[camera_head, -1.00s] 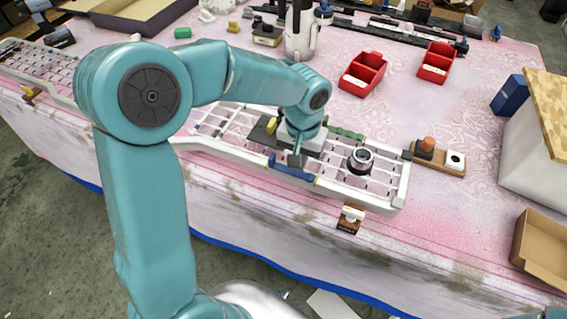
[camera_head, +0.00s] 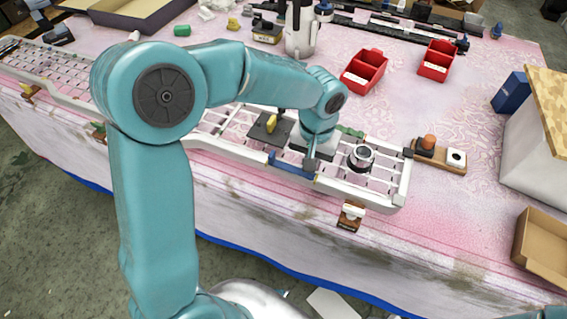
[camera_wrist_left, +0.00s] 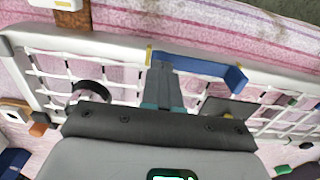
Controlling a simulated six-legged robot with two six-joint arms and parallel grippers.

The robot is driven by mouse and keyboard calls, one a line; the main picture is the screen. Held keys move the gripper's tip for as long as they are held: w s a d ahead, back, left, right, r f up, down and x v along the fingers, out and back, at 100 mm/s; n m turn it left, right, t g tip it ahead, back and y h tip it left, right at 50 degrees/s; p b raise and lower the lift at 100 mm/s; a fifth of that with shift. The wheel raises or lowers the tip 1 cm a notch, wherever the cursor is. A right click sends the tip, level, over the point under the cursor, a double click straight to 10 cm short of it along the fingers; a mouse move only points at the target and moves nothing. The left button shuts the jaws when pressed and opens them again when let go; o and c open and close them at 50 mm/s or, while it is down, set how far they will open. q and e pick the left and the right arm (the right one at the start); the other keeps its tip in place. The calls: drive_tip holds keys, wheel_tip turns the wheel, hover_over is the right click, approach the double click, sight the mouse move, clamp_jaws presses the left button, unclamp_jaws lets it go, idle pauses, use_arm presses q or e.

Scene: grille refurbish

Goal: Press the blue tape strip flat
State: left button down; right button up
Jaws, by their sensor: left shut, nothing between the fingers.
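The blue tape strip (camera_head: 285,163) lies along the front rail of the white grille (camera_head: 385,195). In the left wrist view the strip (camera_wrist_left: 205,66) runs along the rail, and its right-hand end (camera_wrist_left: 237,79) looks turned up from it. That end is the left one in the head view. My left gripper (camera_head: 311,166) is shut and empty, pointing down at the strip's right part. In the left wrist view its fingertips (camera_wrist_left: 164,64) overlap the strip's left end, near a small yellow mark (camera_wrist_left: 149,54). Contact cannot be told. My right gripper is not in view.
A dark ring-shaped part (camera_head: 361,157) sits on the grille right of my gripper. A dark plate (camera_head: 262,133) with a yellow piece lies to the left. A wooden block holder (camera_head: 440,158) and two red bins (camera_head: 364,72) stand on the table beyond.

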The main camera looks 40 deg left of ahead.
use_arm(q)
drive_tip(key=shift+f+b, duration=0.7)
drive_tip(key=shift+f, duration=0.35)
drive_tip(key=shift+r, duration=0.1)
idle(0.4)
drive_tip(key=shift+r+p, duration=0.85)
drive_tip(key=shift+r, duration=0.4)
wheel_tip(320, 180, up, 7)
drive_tip(key=p, duration=0.5)
